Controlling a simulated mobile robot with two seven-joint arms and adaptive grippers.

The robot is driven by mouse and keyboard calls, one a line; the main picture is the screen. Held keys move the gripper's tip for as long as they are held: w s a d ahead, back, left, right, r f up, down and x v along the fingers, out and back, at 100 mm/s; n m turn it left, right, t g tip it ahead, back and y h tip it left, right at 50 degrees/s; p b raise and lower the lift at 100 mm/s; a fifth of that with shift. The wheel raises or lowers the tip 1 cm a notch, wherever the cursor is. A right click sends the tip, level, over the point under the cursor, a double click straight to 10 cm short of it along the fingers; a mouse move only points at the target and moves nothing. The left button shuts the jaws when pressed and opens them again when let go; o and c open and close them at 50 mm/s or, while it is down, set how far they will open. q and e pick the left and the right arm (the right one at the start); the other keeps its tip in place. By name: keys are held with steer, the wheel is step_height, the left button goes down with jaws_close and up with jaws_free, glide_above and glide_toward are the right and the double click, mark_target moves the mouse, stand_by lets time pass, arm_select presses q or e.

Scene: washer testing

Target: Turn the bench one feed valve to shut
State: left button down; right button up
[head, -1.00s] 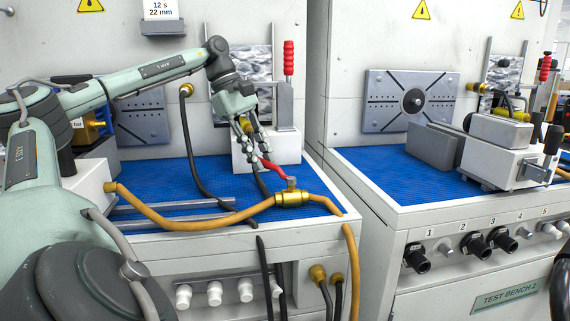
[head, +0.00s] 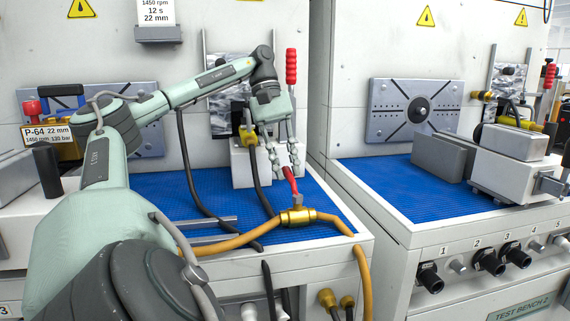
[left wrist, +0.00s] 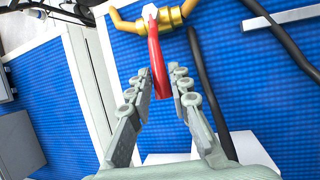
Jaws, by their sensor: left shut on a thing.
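The bench one feed valve is a brass body (head: 298,217) in line with an orange hose at the bench's front edge. Its red lever (head: 291,186) points back from the valve, roughly across the hose line. My left gripper (head: 285,168) is shut on the lever's far end from above. In the left wrist view the red lever (left wrist: 155,52) runs from the brass valve (left wrist: 174,17) down between the two fingertips of my left gripper (left wrist: 161,78). My right gripper is in neither current view.
The orange hose (head: 225,243) and black hoses (head: 188,165) cross the blue mat (head: 160,186). A grey block with a red-handled clamp (head: 291,67) stands just behind my gripper. Test bench 2 (head: 462,240) stands to the right across a narrow gap.

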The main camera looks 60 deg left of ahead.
mark_target(286, 169)
stand_by(0.4)
arm_select(q)
steer(key=c, duration=1.4)
jaws_free()
steer(key=shift+w+a+r, duration=0.1)
steer(key=shift+a+r, duration=0.1)
steer(key=shift+r, duration=0.35)
steer(key=shift+s+v, duration=0.2)
steer(key=shift+v, duration=1.05)
steer(key=v, duration=0.8)
steer(key=shift+r, duration=0.2)
steer(key=shift+w, duration=0.1)
